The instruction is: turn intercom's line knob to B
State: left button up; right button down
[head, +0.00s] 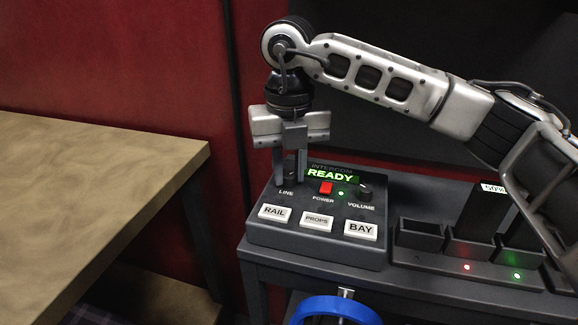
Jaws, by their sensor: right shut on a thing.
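The intercom (262,234) is a dark box with a lit green READY display (331,174) on a dark stand. Its line knob sits above the LINE label (286,193), mostly hidden behind my right gripper's fingers. My right gripper (289,183) points down there and is shut on the line knob. The knob's pointer and its letter marks are hidden, so I cannot tell its setting. My left gripper is not in view.
The intercom also has a red power switch (325,188), a volume knob (365,191), and white RAIL (274,213), PROPS (316,220) and BAY (361,230) buttons.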

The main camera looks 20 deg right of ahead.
aim_at(289, 175)
jog(key=shift+r, duration=0.1)
jog(key=c, duration=1.3)
grip_release()
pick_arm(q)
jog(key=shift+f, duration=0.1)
pick_arm(e)
jog(key=shift+o, duration=0.2)
jog(key=shift+r, duration=0.1)
pick_arm(q)
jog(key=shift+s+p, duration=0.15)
jog(key=shift+p, duration=0.2)
pick_arm(e)
notch_tip(289, 175, up, 12)
